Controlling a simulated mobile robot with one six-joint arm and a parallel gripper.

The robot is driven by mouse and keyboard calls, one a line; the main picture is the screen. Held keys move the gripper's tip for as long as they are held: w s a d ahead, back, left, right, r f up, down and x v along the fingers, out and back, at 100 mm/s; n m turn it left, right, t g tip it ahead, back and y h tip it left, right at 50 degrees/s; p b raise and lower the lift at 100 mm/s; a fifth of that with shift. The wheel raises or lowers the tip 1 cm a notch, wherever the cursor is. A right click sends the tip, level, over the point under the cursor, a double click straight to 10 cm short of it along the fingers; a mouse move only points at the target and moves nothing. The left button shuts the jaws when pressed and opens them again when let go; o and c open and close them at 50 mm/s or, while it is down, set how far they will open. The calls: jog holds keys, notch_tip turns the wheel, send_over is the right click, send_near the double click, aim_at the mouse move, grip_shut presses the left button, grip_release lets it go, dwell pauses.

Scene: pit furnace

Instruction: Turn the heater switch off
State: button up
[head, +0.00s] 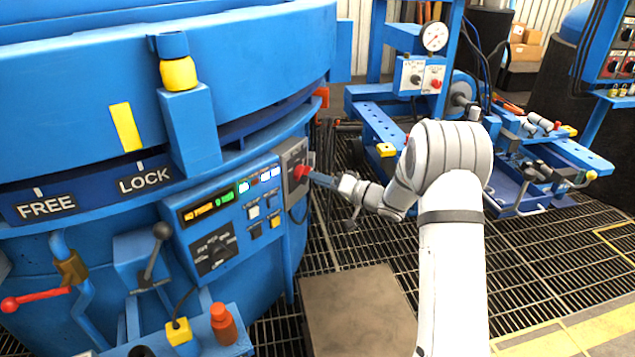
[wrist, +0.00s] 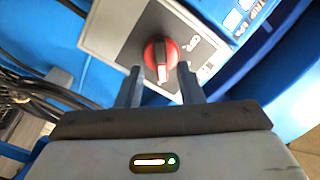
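The heater switch (head: 301,172) is a red rotary knob on a grey plate at the right end of the furnace's control panel. In the wrist view the red knob (wrist: 160,54) shows a white pointer mark, with a partly legible label on the plate beside it. My gripper (head: 318,178) reaches the knob from the right in the head view. In the wrist view my gripper (wrist: 159,75) is open, its two fingertips apart on either side of the knob's lower part. I cannot tell whether the fingers touch it.
The blue control panel (head: 232,215) with lit displays and buttons lies left of the switch. A lever (head: 155,250) and an orange bottle-shaped part (head: 223,324) stand in front. A blue cart (head: 380,125) with a gauge stands behind.

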aim_at(303, 174)
jog(key=x, duration=0.2)
jog(key=shift+w+a, duration=0.15)
jog(key=shift+a, duration=0.15)
jog(key=shift+c, duration=0.5)
